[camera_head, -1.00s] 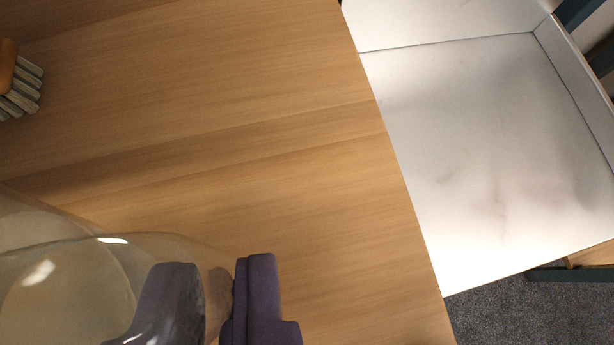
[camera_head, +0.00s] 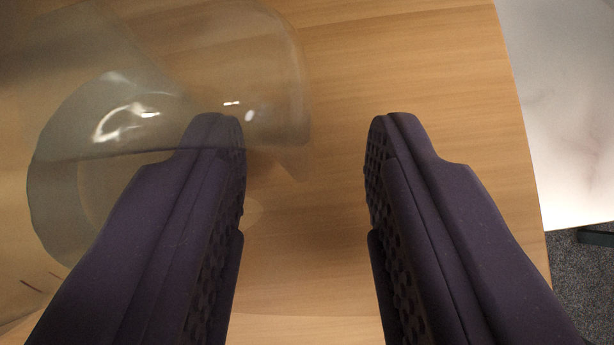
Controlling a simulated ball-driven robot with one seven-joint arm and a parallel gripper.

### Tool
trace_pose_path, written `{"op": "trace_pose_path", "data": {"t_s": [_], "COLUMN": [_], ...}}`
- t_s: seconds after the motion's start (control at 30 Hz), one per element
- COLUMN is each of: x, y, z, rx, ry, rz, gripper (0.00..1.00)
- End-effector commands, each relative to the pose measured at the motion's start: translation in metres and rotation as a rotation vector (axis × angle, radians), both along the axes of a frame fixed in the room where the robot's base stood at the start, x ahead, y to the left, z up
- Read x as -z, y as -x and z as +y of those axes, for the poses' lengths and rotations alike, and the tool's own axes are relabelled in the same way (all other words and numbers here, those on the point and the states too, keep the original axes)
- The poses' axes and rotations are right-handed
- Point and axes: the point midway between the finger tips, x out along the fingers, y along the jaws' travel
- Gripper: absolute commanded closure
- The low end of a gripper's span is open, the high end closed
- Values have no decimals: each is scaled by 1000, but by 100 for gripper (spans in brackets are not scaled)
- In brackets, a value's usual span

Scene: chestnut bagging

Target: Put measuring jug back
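The measuring jug (camera_head: 275,60) is clear and see-through, at the upper left of the view, over the wooden table. Its curved wall and a rim edge show, with bright glints. My gripper (camera_head: 305,135) has two dark purple fingers spread wide apart, with bare table seen between them. The left fingertip overlaps the jug in the picture; I cannot tell whether it is inside, beside or touching it. The right finger is clear of the jug. The jug's left side runs out of view.
The wooden table (camera_head: 440,60) is bare around the right finger. Its right edge borders a white surface (camera_head: 575,110) at the upper right. Dark grey carpet (camera_head: 585,285) shows below that.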

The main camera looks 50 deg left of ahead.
Motion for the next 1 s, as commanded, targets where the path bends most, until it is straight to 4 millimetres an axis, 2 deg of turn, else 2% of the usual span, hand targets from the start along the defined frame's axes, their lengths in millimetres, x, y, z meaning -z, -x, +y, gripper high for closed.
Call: {"op": "trace_pose_path", "data": {"t_s": [0.17, 0.27, 0.7, 0.83, 1.0], "x": [-1, -8, -77, -87, -88], "y": [0, 3, 66, 77, 82], "z": [0, -1, -20, -23, -24], "rx": [0, 0, 1, -1, 0], "ry": [0, 1, 1, 2, 0], "rz": [0, -1, 0, -1, 0], "gripper": [62, 62, 62, 62, 62]}}
